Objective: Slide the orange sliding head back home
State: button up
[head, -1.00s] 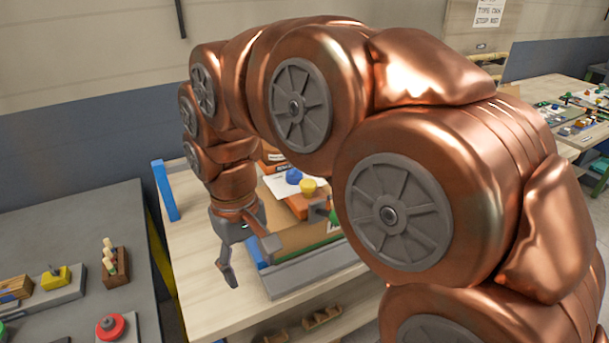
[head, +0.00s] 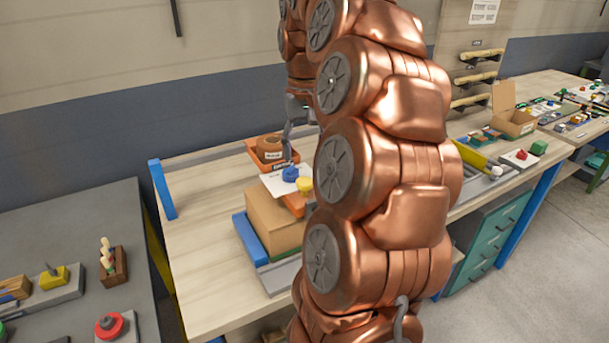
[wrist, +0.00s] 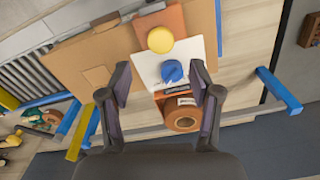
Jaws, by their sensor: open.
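A brown roll (head: 269,146) sits in an orange tray just behind the white plate. The bench's left part is clear.

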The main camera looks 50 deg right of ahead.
aim_at(304, 180)
jog(key=shift+a+f+p, duration=0.1)
jog(key=shift+f+p, duration=0.75)
jog(key=shift+f, duration=2.75)
grip_shut()
